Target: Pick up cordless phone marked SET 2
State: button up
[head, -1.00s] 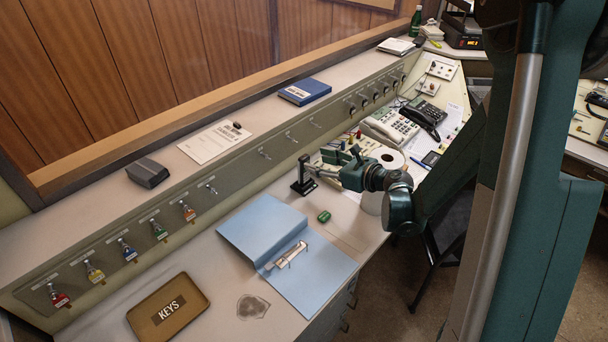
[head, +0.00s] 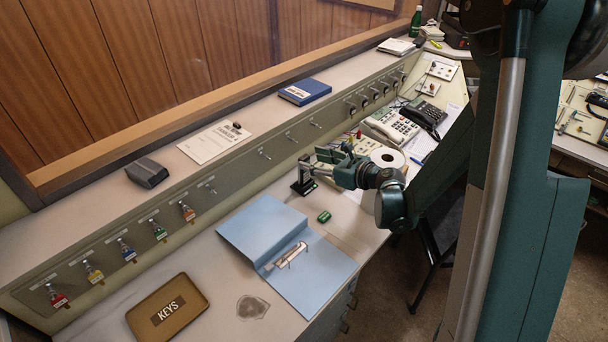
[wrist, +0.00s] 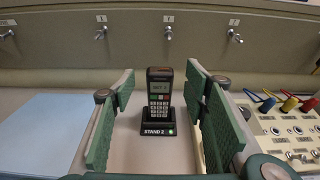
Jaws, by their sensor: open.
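The cordless phone (wrist: 159,98) is black with a grey keypad and a small screen that appears to read SET 2. It stands upright in a black charging stand (wrist: 156,134) labelled STAND 2, with a small green light. In the head view the stand (head: 303,187) is on the desk, just left of my gripper (head: 324,164). In the wrist view my gripper (wrist: 160,84) is open, with one green finger pad on each side of the phone. Gaps show on both sides, and the phone appears a little ahead of the fingertips.
A blue binder (head: 262,223) lies open at left, with a small green object (head: 324,217) beside it. A switch panel with coloured plugs (wrist: 285,125) is close to the right finger. Desk phones (head: 391,127) stand farther right.

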aim_at(307, 158)
jog(key=shift+w+a, duration=0.1)
jog(key=shift+b+x, duration=0.7)
jog(key=shift+x, duration=1.75)
jog(key=c, duration=1.3)
